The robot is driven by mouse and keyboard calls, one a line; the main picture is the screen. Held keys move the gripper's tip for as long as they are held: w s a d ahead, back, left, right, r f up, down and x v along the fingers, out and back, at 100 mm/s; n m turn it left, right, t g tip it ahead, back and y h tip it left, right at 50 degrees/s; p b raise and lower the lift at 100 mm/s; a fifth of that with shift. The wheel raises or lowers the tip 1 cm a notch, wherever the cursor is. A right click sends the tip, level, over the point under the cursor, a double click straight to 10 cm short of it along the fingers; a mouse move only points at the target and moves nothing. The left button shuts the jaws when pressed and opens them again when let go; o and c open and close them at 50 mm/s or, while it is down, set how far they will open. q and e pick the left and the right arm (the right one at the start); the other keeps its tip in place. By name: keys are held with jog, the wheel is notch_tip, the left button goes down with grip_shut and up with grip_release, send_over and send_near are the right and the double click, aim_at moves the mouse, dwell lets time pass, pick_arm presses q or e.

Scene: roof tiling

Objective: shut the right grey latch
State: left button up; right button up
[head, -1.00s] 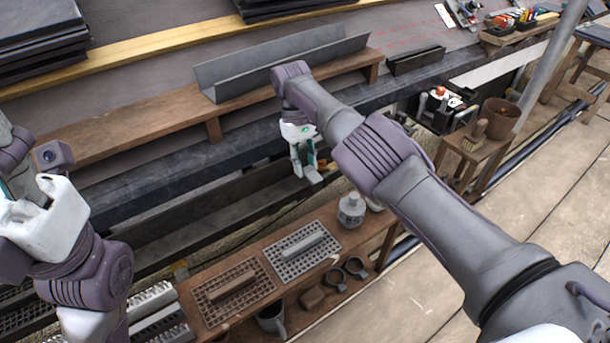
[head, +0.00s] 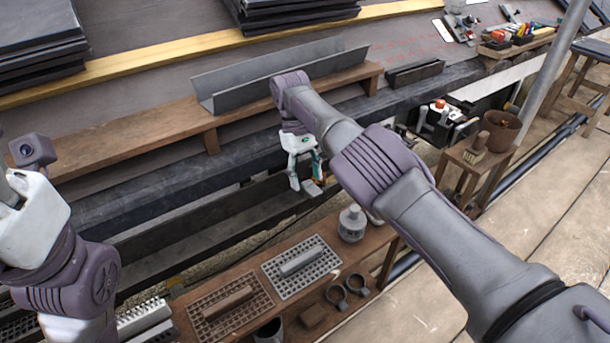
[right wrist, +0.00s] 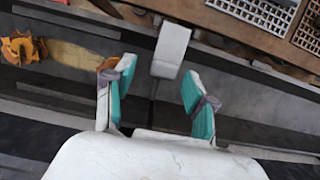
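A light grey block-like piece, which looks like the right grey latch (right wrist: 170,50), shows in the right wrist view just beyond my right gripper (right wrist: 157,92). It lies in front of the gap between the two teal-padded fingers, which are apart with nothing held. In the head view my right gripper (head: 304,178) points down at the dark gutter, and the grey latch (head: 312,188) shows at its fingertips. I cannot tell whether a finger touches it. Of my left gripper (head: 30,232) only the white body shows at the left edge; its fingers are out of view.
A dark gutter channel (head: 215,215) runs below the right gripper. An orange clip-like thing (right wrist: 22,46) lies at left in the wrist view. A wooden bench (head: 245,292) with grey and brown grates and a grey bottle (head: 352,224) stands in front. A grey metal trough (head: 225,84) lies behind.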

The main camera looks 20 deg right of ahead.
jog(key=shift+a, duration=0.1)
jog(key=shift+r, duration=0.2)
notch_tip(320, 180, up, 10)
jog(key=shift+f, duration=0.25)
dwell(0.4)
